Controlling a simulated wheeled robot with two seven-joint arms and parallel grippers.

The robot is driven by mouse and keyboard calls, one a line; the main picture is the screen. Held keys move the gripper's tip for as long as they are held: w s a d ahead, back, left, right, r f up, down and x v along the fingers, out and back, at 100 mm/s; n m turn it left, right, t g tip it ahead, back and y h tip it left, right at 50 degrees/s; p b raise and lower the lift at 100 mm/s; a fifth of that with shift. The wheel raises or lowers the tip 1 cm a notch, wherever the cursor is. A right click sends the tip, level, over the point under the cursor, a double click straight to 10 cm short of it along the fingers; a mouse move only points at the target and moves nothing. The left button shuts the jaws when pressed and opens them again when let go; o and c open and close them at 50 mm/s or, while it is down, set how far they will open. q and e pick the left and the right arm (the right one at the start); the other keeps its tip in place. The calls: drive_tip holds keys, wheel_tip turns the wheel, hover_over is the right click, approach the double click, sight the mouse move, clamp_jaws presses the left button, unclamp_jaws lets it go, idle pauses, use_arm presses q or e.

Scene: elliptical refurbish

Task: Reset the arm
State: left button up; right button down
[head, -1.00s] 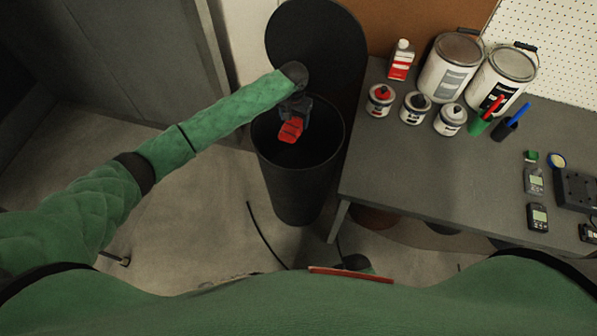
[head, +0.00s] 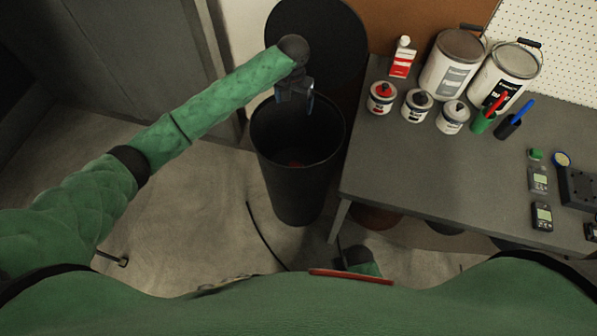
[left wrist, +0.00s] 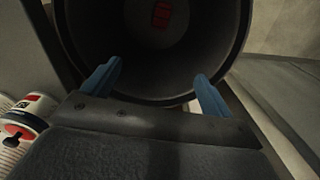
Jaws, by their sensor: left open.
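My left arm (head: 195,110) reaches in from the left, and its gripper (head: 296,97) is over the mouth of a black round bin (head: 290,195). In the left wrist view the two blue fingers (left wrist: 155,85) are spread apart with nothing between them. A red object (left wrist: 163,14) lies deep inside the bin, past the fingertips; in the head view only a small red patch (head: 295,164) of it shows in the dark interior. My right gripper is in neither view.
A grey table (head: 420,170) right of the bin holds paint cans (head: 455,65), small jars (head: 382,97), a red-and-white bottle (head: 402,58), markers (head: 510,120) and small devices (head: 541,217). The bin's round black lid (head: 330,40) stands open behind it.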

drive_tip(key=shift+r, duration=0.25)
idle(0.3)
